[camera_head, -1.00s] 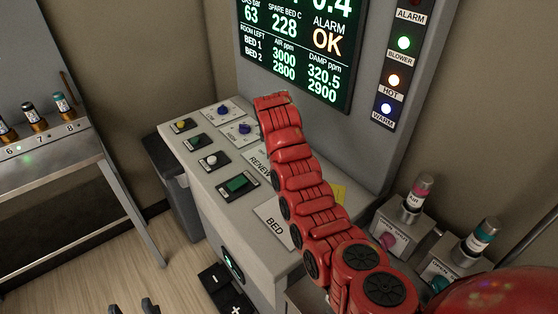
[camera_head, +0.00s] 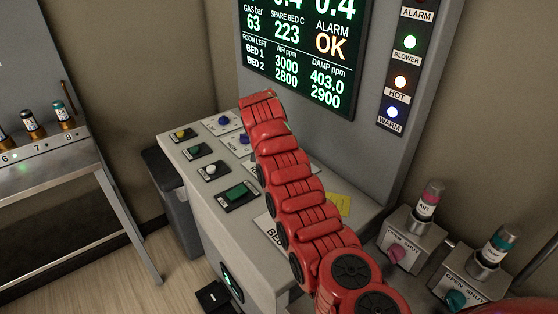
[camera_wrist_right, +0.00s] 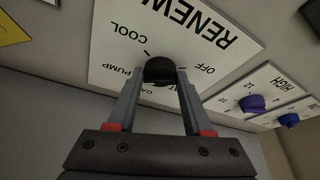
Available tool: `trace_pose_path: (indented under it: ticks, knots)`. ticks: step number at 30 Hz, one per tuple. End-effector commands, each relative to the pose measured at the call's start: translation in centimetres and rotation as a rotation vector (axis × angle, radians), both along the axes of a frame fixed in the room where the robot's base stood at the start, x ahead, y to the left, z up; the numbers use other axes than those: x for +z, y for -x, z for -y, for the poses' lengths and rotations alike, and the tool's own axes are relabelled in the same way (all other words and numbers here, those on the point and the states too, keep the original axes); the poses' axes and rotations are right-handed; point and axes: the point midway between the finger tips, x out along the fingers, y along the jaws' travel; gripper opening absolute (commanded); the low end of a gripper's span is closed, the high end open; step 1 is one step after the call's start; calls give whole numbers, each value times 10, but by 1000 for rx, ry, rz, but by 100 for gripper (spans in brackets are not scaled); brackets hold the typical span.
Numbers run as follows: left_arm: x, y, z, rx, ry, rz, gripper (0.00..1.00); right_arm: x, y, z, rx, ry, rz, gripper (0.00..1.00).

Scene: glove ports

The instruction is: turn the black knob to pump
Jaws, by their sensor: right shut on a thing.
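The black knob (camera_wrist_right: 160,69) sits on a white plate (camera_wrist_right: 205,62) marked RENEW in the right wrist view. Labels COOL, PUMP and OFF stand around it, with others partly covered by my fingers. My right gripper (camera_wrist_right: 159,84) is shut on the knob, one finger on each side. I cannot tell which label the knob points to. In the head view my red right arm reaches over the console and hides the knob and the gripper. My left gripper is not in view.
Blue knobs (camera_wrist_right: 252,103) sit on a neighbouring plate. The console (camera_head: 205,235) also has a green button (camera_head: 237,194) and other small controls. A screen (camera_head: 300,60) above shows ALARM OK. Valves with vials (camera_head: 428,205) stand at the right.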

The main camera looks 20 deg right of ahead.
Motion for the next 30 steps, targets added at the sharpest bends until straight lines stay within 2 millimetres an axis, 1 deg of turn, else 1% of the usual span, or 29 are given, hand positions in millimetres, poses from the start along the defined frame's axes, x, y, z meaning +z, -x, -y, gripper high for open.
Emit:
trace_pose_path:
  ticks: [3, 4, 8, 9, 17, 20, 23, 28, 30]
  knots:
    - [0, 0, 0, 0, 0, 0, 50, 0, 0, 0, 1, 0, 0, 0]
    - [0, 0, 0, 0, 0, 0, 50, 0, 0, 0, 1, 0, 0, 54]
    - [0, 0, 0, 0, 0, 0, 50, 0, 0, 0, 1, 0, 0, 78]
    - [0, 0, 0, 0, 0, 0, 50, 0, 0, 0, 1, 0, 0, 80]
    - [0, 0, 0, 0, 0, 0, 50, 0, 0, 0, 1, 0, 0, 80]
    - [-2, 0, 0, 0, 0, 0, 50, 5, 0, -2, 3, 0, 3, 80]
    - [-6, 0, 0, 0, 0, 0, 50, 17, 3, -6, 3, -1, 7, 80]
    - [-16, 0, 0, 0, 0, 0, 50, 55, 15, -18, 2, 0, 6, 80]
    - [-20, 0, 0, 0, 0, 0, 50, 72, 19, -26, 7, 1, 7, 80]
